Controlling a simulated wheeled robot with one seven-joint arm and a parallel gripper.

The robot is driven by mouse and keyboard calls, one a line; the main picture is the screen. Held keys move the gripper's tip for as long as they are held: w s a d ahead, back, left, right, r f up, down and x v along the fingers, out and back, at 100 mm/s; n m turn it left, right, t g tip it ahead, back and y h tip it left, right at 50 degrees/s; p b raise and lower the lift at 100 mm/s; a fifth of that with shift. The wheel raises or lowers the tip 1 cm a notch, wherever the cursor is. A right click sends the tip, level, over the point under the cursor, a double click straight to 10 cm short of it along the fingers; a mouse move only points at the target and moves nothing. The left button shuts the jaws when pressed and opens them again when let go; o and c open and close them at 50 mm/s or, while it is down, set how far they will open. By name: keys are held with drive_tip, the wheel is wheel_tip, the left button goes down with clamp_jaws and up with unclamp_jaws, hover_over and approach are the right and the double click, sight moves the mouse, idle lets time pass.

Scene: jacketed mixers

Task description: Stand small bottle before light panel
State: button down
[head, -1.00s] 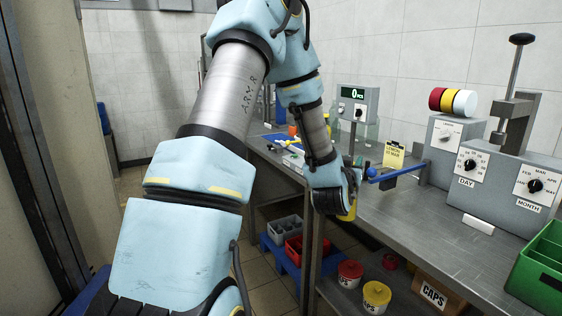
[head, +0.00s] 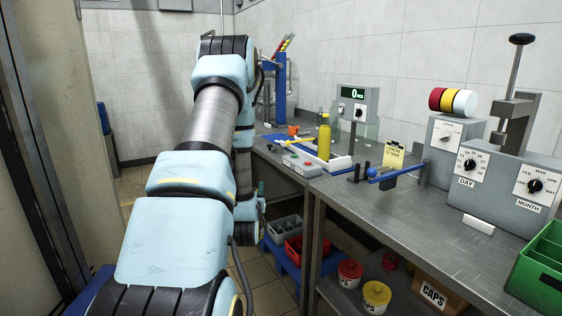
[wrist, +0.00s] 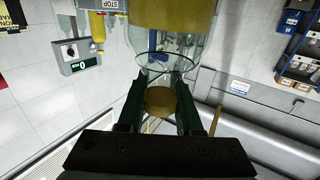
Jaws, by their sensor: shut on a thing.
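In the wrist view my gripper (wrist: 160,105) is shut on a small clear bottle (wrist: 165,48). The bottle has a broad yellow band (wrist: 172,12) and a yellow round end (wrist: 160,101) between the fingers. The bottle is held in the air, clear of any surface in that view; its far end runs out of the picture. In the head view my arm hides the gripper and the held bottle. I cannot make out a light panel in either view.
The steel bench (head: 400,215) runs along the right. On it stand a yellow bottle (head: 324,138), a counter box (head: 357,108), a blue lever (head: 397,172), dial boxes (head: 515,180) and a green crate (head: 540,262). Grey and red bins (head: 285,229) sit low beside the bench.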

drive_tip(key=shift+s+a+f, duration=0.1)
drive_tip(key=shift+a+f, duration=0.15)
drive_tip(key=shift+a, duration=0.6)
